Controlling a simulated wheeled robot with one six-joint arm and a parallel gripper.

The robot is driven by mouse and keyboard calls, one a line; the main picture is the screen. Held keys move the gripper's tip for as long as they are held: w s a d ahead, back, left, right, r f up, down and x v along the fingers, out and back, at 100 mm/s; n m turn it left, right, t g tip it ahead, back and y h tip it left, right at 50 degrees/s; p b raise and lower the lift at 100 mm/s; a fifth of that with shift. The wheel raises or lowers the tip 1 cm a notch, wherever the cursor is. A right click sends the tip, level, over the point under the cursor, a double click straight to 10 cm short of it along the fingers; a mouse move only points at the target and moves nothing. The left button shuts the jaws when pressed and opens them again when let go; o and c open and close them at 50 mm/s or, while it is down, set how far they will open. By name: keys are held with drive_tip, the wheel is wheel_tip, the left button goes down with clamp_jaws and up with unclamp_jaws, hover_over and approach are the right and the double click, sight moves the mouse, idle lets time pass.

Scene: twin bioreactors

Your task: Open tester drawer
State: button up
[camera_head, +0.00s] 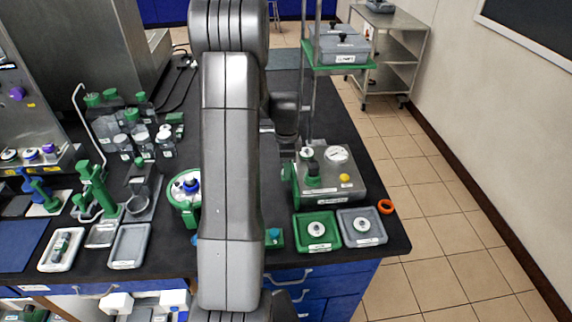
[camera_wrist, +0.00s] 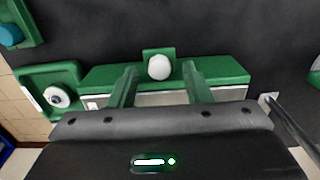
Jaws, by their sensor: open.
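The tester (camera_head: 345,185) is a steel box with a round gauge and a yellow button, at the right of the bench in the head view. Green parts show on its left side. In the wrist view a green drawer front (camera_wrist: 225,70) carries a round white knob (camera_wrist: 159,67) on a small green bracket. My gripper (camera_wrist: 159,76) is open, with one finger on each side of the knob. I cannot tell whether the fingers touch it. The drawer looks closed, though the gripper body hides part of it.
An orange ring (camera_head: 385,206) lies at the bench edge. Bottles and racks crowd the left; dark bench shows beyond the knob.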

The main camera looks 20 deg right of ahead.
drive_tip(key=shift+f, duration=0.4)
drive_tip(key=shift+c, duration=0.2)
clamp_jaws()
drive_tip(key=w+a+b, duration=0.1)
drive_tip(key=a, duration=0.2)
drive_tip(key=w+a, duration=0.1)
drive_tip(key=a, duration=0.3)
drive_tip(key=a+b, duration=0.1)
drive_tip(key=a, duration=0.3)
drive_tip(key=shift+w+b, duration=0.3)
drive_tip(key=shift+w, duration=0.1)
drive_tip(key=shift+d+r, duration=0.1)
drive_tip(key=shift+o, duration=0.2)
unclamp_jaws()
wheel_tip(320, 180, up, 14)
drive_tip(key=b, duration=0.1)
